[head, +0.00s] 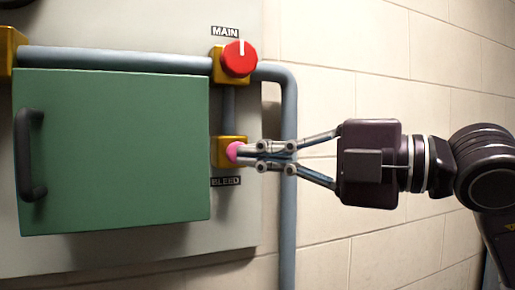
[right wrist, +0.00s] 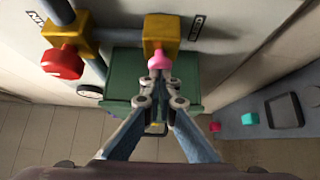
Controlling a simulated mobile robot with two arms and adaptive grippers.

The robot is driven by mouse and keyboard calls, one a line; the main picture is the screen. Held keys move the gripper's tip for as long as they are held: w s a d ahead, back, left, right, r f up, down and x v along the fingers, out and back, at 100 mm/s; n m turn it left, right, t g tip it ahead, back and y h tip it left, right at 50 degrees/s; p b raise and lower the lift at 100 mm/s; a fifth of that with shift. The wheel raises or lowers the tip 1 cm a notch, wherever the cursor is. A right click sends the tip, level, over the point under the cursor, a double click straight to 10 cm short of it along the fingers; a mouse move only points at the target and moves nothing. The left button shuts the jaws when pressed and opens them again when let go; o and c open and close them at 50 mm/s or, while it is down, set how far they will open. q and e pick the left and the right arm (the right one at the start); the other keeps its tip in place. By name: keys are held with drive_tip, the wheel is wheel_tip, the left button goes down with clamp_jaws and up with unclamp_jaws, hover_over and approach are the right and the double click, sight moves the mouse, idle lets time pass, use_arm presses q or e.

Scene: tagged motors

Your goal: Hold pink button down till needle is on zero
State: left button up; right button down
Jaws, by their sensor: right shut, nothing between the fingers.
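The pink button (head: 233,151) sits on a yellow block above the BLEED label; it also shows in the right wrist view (right wrist: 159,60). My right gripper (head: 243,156) is shut and empty, its fingertips at the button's face and partly covering it. They seem to touch it, but I cannot tell how far it is pressed. In the right wrist view, the fingertips (right wrist: 157,76) overlap the button's lower edge. A round white dial with a dark rim (right wrist: 90,92), perhaps the gauge, shows there at left; its needle is too small to read. My left gripper is out of view.
A red knob (head: 239,59) labelled MAIN sits above the button. A green box (head: 115,150) with a black handle (head: 28,155) juts out at left. A grey-blue pipe (head: 288,220) runs down behind my fingers.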

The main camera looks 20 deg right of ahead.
drive_tip(key=shift+a, duration=0.1)
drive_tip(key=shift+w+r, duration=0.15)
drive_tip(key=shift+w, duration=0.7)
drive_tip(key=shift+d, duration=0.2)
idle(0.9)
